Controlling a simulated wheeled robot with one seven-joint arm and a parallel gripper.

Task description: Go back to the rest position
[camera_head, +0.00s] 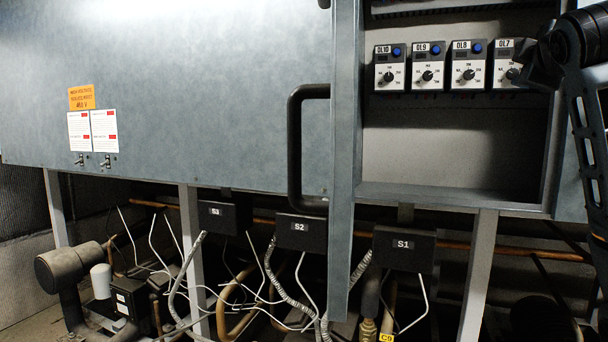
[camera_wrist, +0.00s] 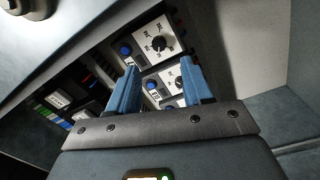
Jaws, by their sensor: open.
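My gripper (camera_wrist: 158,66) shows in the wrist view as two blue fingers, apart with nothing held between them. They point at the relay modules in the open cabinet bay. Beyond the fingertips are a module with a blue button and dial (camera_wrist: 158,43) and another partly hidden module. In the head view, the dark end of my arm (camera_head: 541,70) is at the upper right, in front of the right side of module OL7 (camera_head: 506,74). Modules OL8 (camera_head: 469,75), OL9 (camera_head: 428,76) and OL10 (camera_head: 390,78) stand in a row to its left. I cannot tell whether a finger touches a module.
A grey cabinet door (camera_head: 220,100) with a black handle (camera_head: 294,140) stands left of the bay. Below hang boxes S3 (camera_head: 222,217), S2 (camera_head: 301,239) and S1 (camera_head: 404,257), among cables and copper pipes.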

